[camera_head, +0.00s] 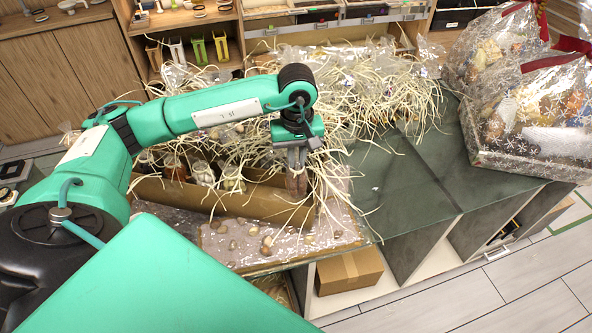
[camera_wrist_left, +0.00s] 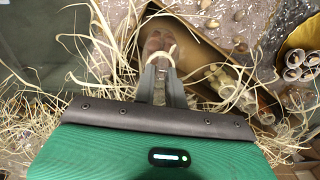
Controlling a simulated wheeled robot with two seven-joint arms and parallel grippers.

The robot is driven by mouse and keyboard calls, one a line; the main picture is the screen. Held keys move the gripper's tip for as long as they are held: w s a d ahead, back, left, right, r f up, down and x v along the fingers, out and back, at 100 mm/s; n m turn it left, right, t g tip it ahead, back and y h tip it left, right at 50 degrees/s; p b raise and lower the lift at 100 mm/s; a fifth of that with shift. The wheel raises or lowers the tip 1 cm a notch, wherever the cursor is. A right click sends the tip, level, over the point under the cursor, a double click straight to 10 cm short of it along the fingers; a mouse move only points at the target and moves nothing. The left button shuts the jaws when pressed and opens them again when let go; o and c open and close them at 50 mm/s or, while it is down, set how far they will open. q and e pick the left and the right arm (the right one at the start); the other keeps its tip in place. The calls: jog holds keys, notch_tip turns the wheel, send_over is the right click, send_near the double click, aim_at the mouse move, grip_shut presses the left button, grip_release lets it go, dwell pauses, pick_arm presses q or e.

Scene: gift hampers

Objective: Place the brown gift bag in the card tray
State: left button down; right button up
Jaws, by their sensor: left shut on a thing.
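The card tray (camera_head: 240,202) is a long open brown cardboard box left of centre on the counter, partly covered by pale straw. Its brown wall also shows in the left wrist view (camera_wrist_left: 196,32). My left gripper (camera_head: 297,186) points down at the tray's right end, shut on a small brownish thing. In the left wrist view, my left gripper (camera_wrist_left: 160,66) has a pinkish-brown thing (camera_wrist_left: 157,42) at its fingertips, with a straw strand across it. Fingers and straw hide much of it, so I cannot tell surely that it is the brown gift bag. My right gripper is not in view.
Several jars (camera_head: 204,173) stand in the tray. Loose straw (camera_head: 375,95) spreads over the counter behind. Clear-wrapped hampers (camera_head: 530,105) stand at the right. Dark green counter (camera_head: 400,195) is bare right of the tray. A cardboard box (camera_head: 348,272) sits on the shelf below.

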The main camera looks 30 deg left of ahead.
aim_at(297, 178)
pick_arm(q)
notch_tip(297, 178, down, 3)
jog(key=shift+f, duration=0.15)
notch_tip(297, 178, down, 4)
jog(key=shift+r+p, duration=0.1)
jog(key=shift+p, duration=0.8)
jog(key=shift+f, duration=0.25)
jog(key=shift+f+b, duration=0.2)
jog(key=shift+b, duration=0.15)
jog(key=c, duration=1.5)
grip_release()
jog(key=shift+r, duration=0.1)
jog(key=shift+o, duration=0.2)
